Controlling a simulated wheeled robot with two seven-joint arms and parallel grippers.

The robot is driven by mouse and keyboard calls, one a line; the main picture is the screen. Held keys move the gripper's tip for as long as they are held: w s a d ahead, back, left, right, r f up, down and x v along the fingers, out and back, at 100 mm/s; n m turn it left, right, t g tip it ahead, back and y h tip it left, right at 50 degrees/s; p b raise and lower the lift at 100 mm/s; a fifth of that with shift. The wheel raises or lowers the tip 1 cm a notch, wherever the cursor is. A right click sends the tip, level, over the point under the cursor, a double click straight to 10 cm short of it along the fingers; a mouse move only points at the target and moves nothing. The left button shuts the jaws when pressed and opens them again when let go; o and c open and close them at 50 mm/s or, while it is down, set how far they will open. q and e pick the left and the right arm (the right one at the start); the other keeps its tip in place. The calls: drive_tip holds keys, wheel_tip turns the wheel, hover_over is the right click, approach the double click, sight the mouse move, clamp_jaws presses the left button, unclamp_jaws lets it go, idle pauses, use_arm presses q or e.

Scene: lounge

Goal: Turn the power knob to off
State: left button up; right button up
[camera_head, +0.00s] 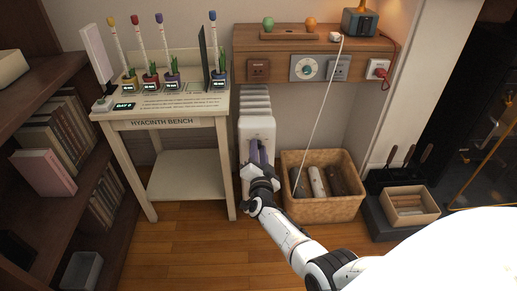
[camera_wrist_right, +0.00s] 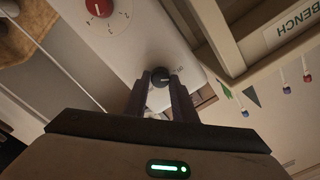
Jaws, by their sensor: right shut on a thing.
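A white heater (camera_head: 257,128) with ribbed fins stands on the floor to the right of the bench. In the right wrist view its white panel (camera_wrist_right: 140,40) carries a small black knob (camera_wrist_right: 160,76), with small print beside it that I cannot read. It also carries a red dial (camera_wrist_right: 99,7) with a scale around it. My right gripper (camera_head: 258,152) reaches the front of the heater. In the wrist view its two fingers stand on either side of the black knob, shut on it. The knob's pointer setting cannot be made out. My left gripper is not in view.
The hyacinth bench (camera_head: 185,112) stands close at the heater's left. A wicker basket (camera_head: 322,205) with several items stands at its right. A wooden shelf (camera_head: 312,42) with sockets is above, and a white cord (camera_head: 322,110) hangs down. Open wooden floor (camera_head: 195,250) lies in front.

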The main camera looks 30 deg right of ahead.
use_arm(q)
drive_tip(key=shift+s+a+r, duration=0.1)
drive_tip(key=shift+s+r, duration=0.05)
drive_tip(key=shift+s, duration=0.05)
use_arm(e)
drive_tip(key=shift+n, duration=1.1)
drive_tip(key=o, duration=1)
drive_tip(key=shift+o, duration=0.2)
